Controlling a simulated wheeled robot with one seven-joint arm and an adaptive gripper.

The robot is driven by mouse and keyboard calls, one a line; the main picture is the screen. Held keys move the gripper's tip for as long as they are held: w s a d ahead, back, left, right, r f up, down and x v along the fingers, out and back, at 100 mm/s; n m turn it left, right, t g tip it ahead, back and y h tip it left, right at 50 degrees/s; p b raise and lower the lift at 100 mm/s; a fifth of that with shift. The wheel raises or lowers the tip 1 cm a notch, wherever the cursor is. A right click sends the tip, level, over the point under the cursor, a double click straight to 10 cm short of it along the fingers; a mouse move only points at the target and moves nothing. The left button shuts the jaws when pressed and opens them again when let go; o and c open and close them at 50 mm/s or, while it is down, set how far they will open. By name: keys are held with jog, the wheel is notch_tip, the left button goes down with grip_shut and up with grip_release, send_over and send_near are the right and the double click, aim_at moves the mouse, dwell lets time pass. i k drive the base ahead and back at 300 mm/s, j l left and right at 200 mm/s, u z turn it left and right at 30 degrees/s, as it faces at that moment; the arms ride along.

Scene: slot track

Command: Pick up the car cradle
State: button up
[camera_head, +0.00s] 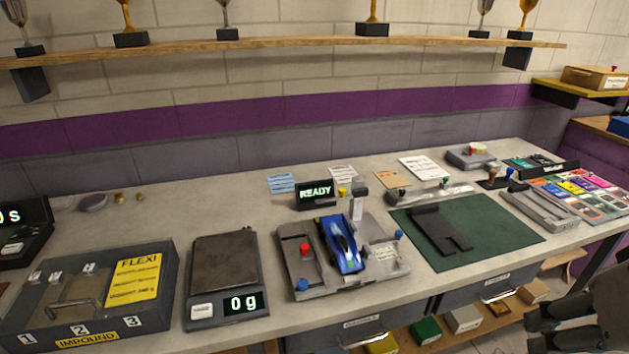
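A dark, flat, notched piece (438,231) lies on the green mat (495,222) right of centre; it may be the car cradle, but I cannot tell for certain. A blue car (341,244) sits on a grey fixture (372,270) with a red button, left of the mat. My gripper (540,328) is at the lower right corner, in front of the bench and apart from everything on it. It is dark and partly cut off by the frame, and its finger opening is not clear. I see nothing held in it.
A scale (222,270) reading 0 g and a grey impound box (150,318) stand at the left. A READY display (314,194) stands behind the car fixture. A grey tray (540,209) and a coloured card rack (580,198) are at the right. Drawer handles (498,294) jut from the bench front.

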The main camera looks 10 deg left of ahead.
aim_at(432, 224)
jog(key=i+l+u, duration=0.3)
jog(key=i+l, duration=0.15)
jog(key=l, duration=0.15)
jog(key=i+l+u, duration=0.35)
jog(key=l, duration=0.3)
jog(key=i+l+u, duration=0.15)
jog(key=l, duration=0.25)
jog(key=i+l+u, duration=0.15)
jog(key=l, duration=0.25)
